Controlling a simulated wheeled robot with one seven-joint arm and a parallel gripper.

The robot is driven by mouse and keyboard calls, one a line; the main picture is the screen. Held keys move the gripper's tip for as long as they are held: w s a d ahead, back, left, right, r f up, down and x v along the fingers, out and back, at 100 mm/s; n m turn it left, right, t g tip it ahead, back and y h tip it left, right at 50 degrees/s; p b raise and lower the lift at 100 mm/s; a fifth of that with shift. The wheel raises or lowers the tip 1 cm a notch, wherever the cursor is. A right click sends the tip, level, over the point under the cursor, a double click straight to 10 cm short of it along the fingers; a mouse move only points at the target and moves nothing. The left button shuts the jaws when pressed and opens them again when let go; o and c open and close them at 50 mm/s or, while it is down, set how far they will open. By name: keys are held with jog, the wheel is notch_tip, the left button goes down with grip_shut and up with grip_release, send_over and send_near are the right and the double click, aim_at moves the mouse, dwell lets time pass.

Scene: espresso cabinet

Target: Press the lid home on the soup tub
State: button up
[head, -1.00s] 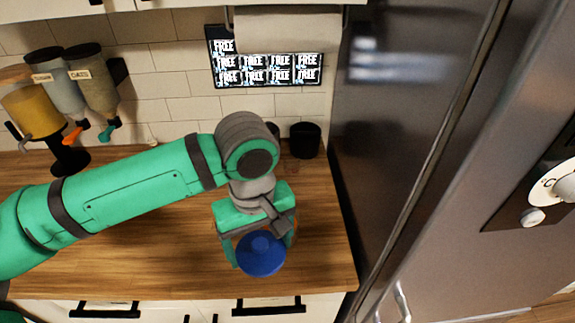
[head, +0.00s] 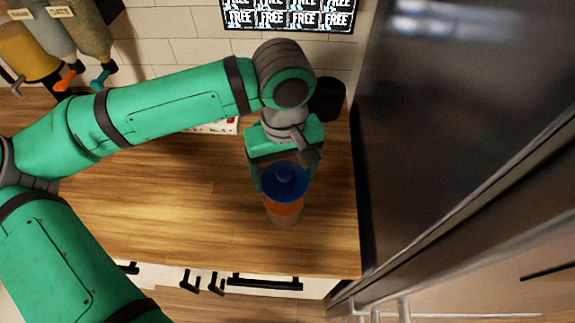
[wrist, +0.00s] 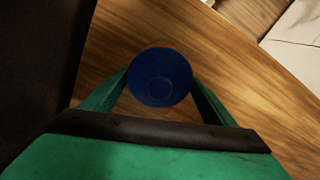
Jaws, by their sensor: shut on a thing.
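The blue round lid (head: 285,184) with a raised middle knob is between the two green fingers of my gripper (head: 284,177), which is shut on it. The orange soup tub (head: 285,209) stands on the wooden counter directly below the lid. In the wrist view the lid (wrist: 160,77) fills the space between my fingertips (wrist: 160,86). Only a thin orange edge of the tub (wrist: 160,45) shows past its far rim there. The lid hides the tub's mouth, so I cannot tell whether it sits level or fully down.
The wooden counter (head: 190,200) is clear to the left of the tub. A dark metal fridge (head: 440,130) rises close on the right. A black canister (head: 328,98) stands behind my gripper. Dispensers (head: 60,40) stand at the back left.

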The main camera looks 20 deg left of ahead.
jog(key=shift+s+a+f, duration=0.15)
jog(key=shift+s+f, duration=0.05)
jog(key=shift+f, duration=0.6)
jog(key=shift+w+f, duration=0.1)
jog(key=shift+f, duration=1.35)
jog(key=shift+f, duration=0.15)
dwell(0.5)
dwell(0.4)
jog(key=o, duration=1.1)
